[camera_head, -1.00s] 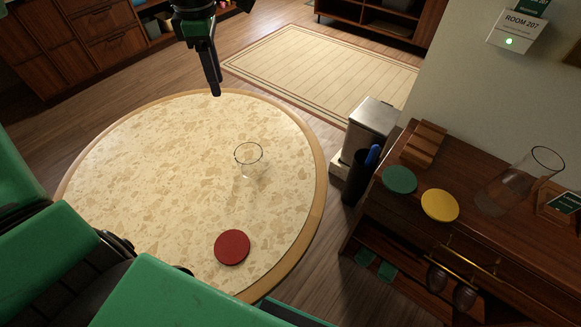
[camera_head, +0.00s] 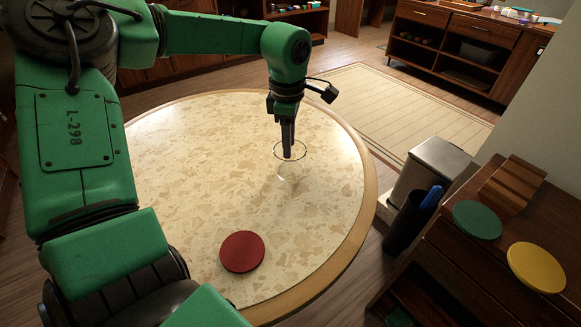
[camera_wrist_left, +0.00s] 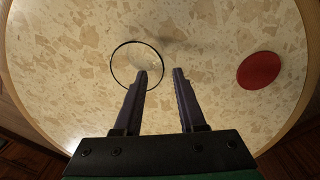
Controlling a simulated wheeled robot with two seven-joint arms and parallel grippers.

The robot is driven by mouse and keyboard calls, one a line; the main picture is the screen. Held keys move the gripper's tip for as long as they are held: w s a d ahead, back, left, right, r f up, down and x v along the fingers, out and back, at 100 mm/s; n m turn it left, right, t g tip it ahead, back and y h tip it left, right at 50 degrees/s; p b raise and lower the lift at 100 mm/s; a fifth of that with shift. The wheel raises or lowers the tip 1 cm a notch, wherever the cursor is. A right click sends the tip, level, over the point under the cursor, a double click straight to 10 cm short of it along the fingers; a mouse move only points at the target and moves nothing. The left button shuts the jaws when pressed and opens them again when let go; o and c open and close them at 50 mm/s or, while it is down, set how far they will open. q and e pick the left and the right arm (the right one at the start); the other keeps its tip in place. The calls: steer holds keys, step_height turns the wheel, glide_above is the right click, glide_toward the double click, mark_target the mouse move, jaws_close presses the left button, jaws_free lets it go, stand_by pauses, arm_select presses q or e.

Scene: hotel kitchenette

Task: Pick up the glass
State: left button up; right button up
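The clear glass (camera_head: 282,176) stands upright on the round table (camera_head: 200,130), and its rim shows as a dark ring in the wrist view (camera_wrist_left: 113,65). My left gripper (camera_head: 288,154) points down at the glass's rim in the head view. In the left wrist view my left gripper (camera_wrist_left: 160,72) is open and empty between its fingers. One fingertip overlaps the ring of the rim and the other lies to the right of it. I cannot tell whether either finger touches the glass. My right gripper is in neither current view.
A red coaster (camera_head: 242,252) lies on the table near its front edge. To the right stand a metal bin (camera_head: 435,165), a dark pen holder (camera_head: 408,225) and a wooden cabinet with a green coaster (camera_head: 478,219) and a yellow one (camera_head: 537,267). Most of the tabletop is clear.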

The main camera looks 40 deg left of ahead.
mark_target(288, 161)
arm_select(q)
step_height(288, 161, down, 7)
steer(key=shift+s+a+r+p, duration=0.1)
steer(key=shift+s+a+p, duration=0.05)
steer(key=shift+p, duration=0.15)
steer(key=shift+f, duration=0.3)
jaws_close()
stand_by(1.0)
